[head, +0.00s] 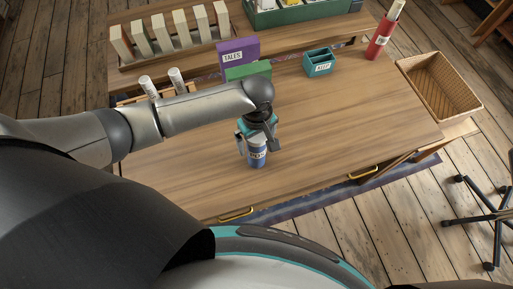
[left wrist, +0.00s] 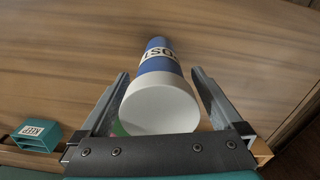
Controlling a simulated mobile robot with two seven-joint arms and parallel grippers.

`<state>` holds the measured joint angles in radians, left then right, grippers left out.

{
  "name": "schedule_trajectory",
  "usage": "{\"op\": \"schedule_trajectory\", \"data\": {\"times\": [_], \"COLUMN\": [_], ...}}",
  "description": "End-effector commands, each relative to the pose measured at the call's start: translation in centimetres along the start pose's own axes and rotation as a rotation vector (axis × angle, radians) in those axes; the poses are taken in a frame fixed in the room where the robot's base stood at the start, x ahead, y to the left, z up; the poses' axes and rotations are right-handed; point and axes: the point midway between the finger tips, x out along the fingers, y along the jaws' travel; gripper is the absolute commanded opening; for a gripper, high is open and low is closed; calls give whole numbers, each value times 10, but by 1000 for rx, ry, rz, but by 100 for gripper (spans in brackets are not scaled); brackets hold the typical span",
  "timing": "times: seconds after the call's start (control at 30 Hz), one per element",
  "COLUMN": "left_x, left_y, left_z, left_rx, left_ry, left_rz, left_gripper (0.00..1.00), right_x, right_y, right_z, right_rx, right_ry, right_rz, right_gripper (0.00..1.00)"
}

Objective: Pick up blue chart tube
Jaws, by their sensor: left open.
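The blue chart tube (head: 257,158) stands upright on the wooden desk, with a white label band of dark lettering that is partly hidden. My left gripper (head: 257,144) is over its upper part, pointing down, one finger on each side. In the left wrist view the tube (left wrist: 159,62) and its white end cap lie between the open fingers of my left gripper (left wrist: 160,77). Gaps show beside the tube there. My right gripper is in neither view.
Behind the arm are a purple "TALES" book (head: 238,52), a green book (head: 248,71) and a teal "KEEP" box (head: 319,63). A red tube (head: 380,40) stands at the back right. A wicker basket (head: 437,85) is off the desk's right side. The desk right of the tube is clear.

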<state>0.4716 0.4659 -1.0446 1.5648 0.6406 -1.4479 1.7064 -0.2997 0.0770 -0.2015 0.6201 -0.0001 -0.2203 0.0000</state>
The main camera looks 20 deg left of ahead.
Motion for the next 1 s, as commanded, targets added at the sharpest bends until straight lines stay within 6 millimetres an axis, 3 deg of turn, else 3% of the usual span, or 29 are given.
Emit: {"op": "schedule_trajectory", "data": {"times": [0.1,0.9,1.0], "left_x": [-1,-1,-1], "left_y": [0,0,0], "left_z": [0,0,0], "left_rx": [0,0,0], "left_ry": [0,0,0], "left_rz": [1,0,0], "left_gripper": [98,8,0], "right_x": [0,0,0], "right_y": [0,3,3], "right_z": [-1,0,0], "right_rx": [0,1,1], "right_ry": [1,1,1], "right_rz": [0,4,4], "right_gripper": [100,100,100]}}
